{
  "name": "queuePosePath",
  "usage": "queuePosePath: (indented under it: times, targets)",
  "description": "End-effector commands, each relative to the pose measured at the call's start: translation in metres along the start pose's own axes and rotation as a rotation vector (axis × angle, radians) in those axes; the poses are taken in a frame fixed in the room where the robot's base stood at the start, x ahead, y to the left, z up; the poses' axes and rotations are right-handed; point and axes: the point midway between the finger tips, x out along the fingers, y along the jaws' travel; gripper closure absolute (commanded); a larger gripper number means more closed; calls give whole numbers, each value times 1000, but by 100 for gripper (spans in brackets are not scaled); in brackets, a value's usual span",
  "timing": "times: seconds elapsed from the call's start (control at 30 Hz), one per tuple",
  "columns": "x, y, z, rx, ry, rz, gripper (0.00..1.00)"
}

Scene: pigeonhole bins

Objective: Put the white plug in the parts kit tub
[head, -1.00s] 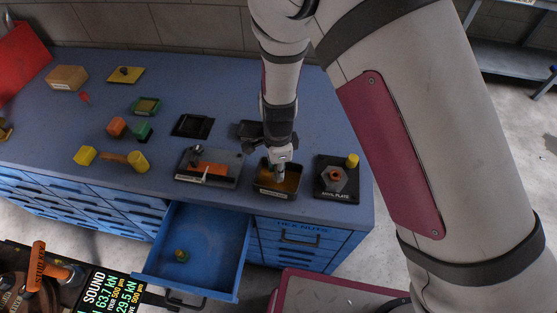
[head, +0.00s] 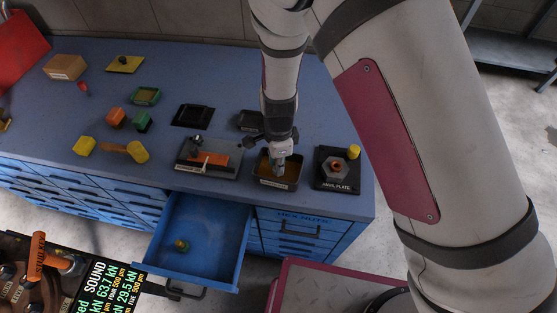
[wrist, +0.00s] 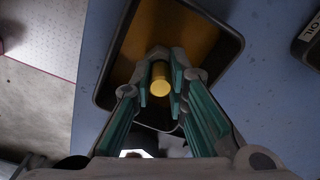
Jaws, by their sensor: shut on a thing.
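My gripper (head: 279,172) points down over the dark open tub (head: 291,185) at the bench's front right. The tub has an ochre inside and a pale front label too small to read. In the wrist view the fingers (wrist: 160,85) are shut on a yellow-looking cylindrical piece (wrist: 160,80), seen end on above the tub (wrist: 104,92). I cannot tell whether the piece touches the tub floor. No clearly white plug shows in either view; the held piece looks yellow in this light.
A black plate with a hex nut (head: 335,168) stands right of the tub. A dark tray with an orange block (head: 208,160) is on the left. An open blue drawer (head: 205,225) juts out below.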

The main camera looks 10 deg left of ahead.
Motion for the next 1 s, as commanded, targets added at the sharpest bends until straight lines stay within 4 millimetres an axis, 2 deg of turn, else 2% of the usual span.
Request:
queuePosePath:
  times: [0.23,0.27,0.33,0.37,0.67,1.0]
  targets:
    - [5,0,0,0,0,0,100]
    - [5,0,0,0,0,0,81]
    - [4,0,0,0,0,0,65]
    - [4,0,0,0,0,0,62]
    - [4,0,0,0,0,0,62]
    - [-14,0,0,0,0,-1,62]
